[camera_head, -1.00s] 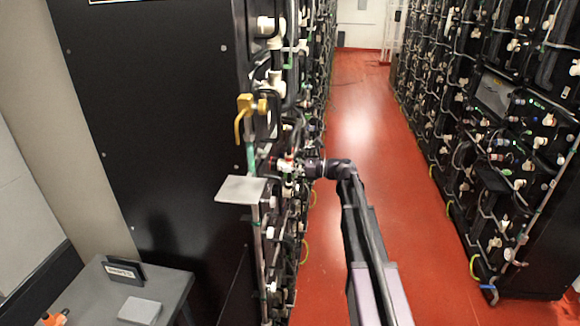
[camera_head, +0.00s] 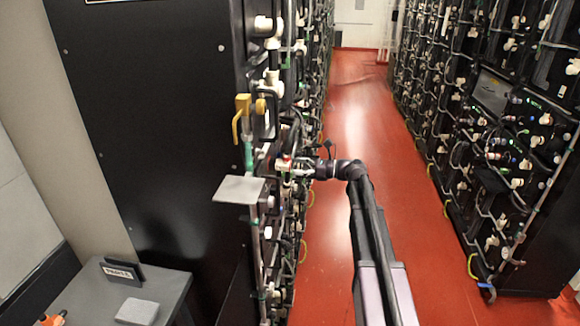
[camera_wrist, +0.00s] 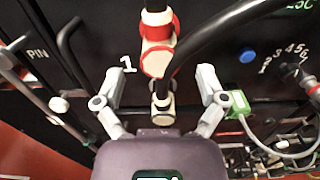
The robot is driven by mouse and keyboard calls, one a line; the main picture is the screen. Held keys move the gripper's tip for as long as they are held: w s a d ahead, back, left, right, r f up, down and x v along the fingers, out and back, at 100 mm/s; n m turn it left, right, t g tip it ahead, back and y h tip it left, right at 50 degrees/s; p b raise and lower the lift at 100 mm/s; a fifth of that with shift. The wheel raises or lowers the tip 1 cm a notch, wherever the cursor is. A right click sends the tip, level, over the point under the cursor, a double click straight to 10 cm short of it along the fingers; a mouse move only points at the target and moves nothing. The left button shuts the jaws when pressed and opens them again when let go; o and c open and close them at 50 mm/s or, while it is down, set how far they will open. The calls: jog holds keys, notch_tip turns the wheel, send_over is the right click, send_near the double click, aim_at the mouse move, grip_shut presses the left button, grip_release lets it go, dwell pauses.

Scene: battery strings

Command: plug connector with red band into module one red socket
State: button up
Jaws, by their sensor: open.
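In the wrist view, a cream connector with a red band (camera_wrist: 156,60) stands at the black rack face, just right of a white numeral 1. A second red ring (camera_wrist: 166,22) shows directly above it, with a black cable running up; I cannot tell exactly where plug and socket meet. My gripper (camera_wrist: 160,74) is open, with one finger on each side of the connector, and gaps show on both sides. A cream cylindrical piece (camera_wrist: 162,108) lies between the fingers, nearer the palm. In the head view, my gripper (camera_head: 298,166) is at the left rack, beside a small red spot (camera_head: 285,158).
A thick black cable (camera_wrist: 225,28) arches over the right finger. A green-ended connector (camera_wrist: 238,103) with a grey cable is close to that finger. A yellow fixture (camera_head: 243,108) and a grey plate (camera_head: 239,189) stick out from the left rack. The red aisle floor (camera_head: 352,130) is clear.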

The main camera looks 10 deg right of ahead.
jog(key=v, duration=0.8)
dwell(0.4)
grip_shut()
jog(key=shift+a, duration=0.1)
jog(key=shift+w+a, duration=0.1)
dwell(0.5)
jog(key=shift+x, duration=2.4)
